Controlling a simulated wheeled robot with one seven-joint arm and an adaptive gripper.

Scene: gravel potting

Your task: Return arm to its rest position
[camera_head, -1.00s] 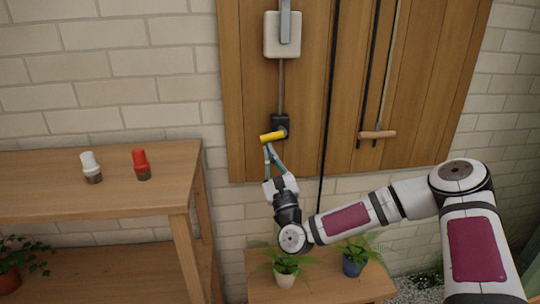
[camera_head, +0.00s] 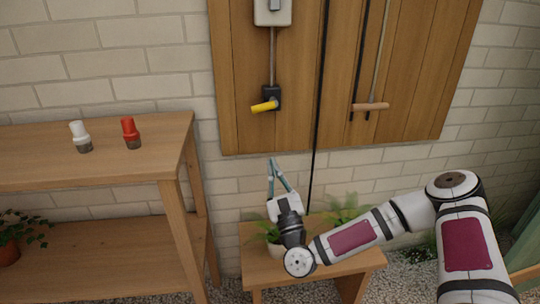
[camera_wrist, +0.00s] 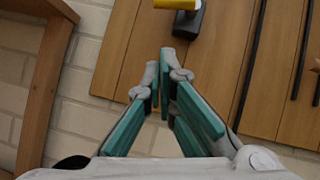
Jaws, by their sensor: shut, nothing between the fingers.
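My gripper (camera_head: 271,162) is shut and empty, its teal fingers pointing up in front of the brick wall, below the wooden panel. In the wrist view its fingertips (camera_wrist: 160,58) are together. A yellow handle (camera_head: 264,106) on a black fitting is mounted on the panel above my gripper, clear of the fingertips. It also shows at the top of the wrist view (camera_wrist: 175,4). My arm reaches in from the right, its wrist low in front of a small bench.
A wooden shelf (camera_head: 90,180) at left holds a white-topped piece (camera_head: 79,133) and a red one (camera_head: 130,130). The low bench (camera_head: 340,262) bears potted plants, partly hidden by my arm. A wooden-handled tool (camera_head: 370,106) hangs on the wooden panel (camera_head: 430,60).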

